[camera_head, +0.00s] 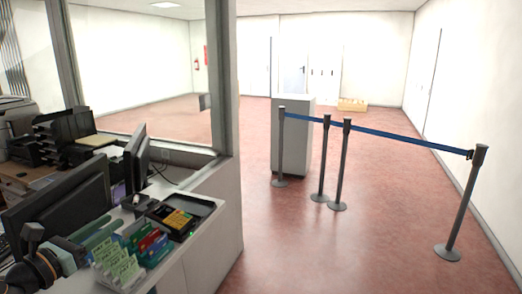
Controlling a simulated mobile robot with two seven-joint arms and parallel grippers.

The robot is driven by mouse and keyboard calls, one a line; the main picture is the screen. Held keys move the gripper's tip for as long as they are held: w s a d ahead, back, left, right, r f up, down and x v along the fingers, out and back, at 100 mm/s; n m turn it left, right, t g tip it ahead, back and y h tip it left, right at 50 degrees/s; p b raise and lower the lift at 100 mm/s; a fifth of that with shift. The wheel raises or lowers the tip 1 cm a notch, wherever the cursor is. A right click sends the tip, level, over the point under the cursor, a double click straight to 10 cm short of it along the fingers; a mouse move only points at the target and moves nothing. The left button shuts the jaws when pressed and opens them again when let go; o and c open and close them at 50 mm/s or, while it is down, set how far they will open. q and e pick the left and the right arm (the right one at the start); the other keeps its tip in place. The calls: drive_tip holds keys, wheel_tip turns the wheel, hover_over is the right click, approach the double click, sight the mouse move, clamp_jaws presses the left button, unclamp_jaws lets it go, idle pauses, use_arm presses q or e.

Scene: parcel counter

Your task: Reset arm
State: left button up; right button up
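My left gripper (52,244) is at the lower left of the head view, over the near end of the counter (208,232). Its two grey fingertips stand apart, and I see nothing between them. It is in front of a dark monitor (62,212) and to the left of a rack of pale green cards (117,266). I cannot tell whether it touches anything. My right gripper is not in view.
A window post (222,80) rises behind the counter. Barrier posts with a blue belt (400,139) stand on the open red floor (340,245).

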use_arm(q)
drive_tip(key=s+d+f+n+g+y, duration=0.1)
drive_tip(key=s+d+f+n, duration=0.2)
drive_tip(key=f+n, duration=0.45)
drive_tip(key=s+d+f+n+g+y, duration=0.1)
drive_tip(key=s+d+f+n, duration=0.2)
drive_tip(key=f+n, duration=0.4)
drive_tip(key=s+d+f+n+y, duration=0.1)
drive_tip(key=s+d+f+n, duration=0.25)
drive_tip(key=f+n, duration=0.4)
drive_tip(key=s+d+f+n+g, duration=0.2)
drive_tip(key=s+d+f+n, duration=0.1)
drive_tip(key=s+f+n, duration=0.5)
drive_tip(key=s+d+f+n+g+y, duration=0.1)
drive_tip(key=s+d+f+n+g, duration=0.2)
drive_tip(key=s+f+n, duration=0.5)
drive_tip(key=s+d+f, duration=0.1)
drive_tip(key=s, duration=0.1)
drive_tip(key=shift+s+d, duration=0.2)
drive_tip(key=shift+s, duration=0.1)
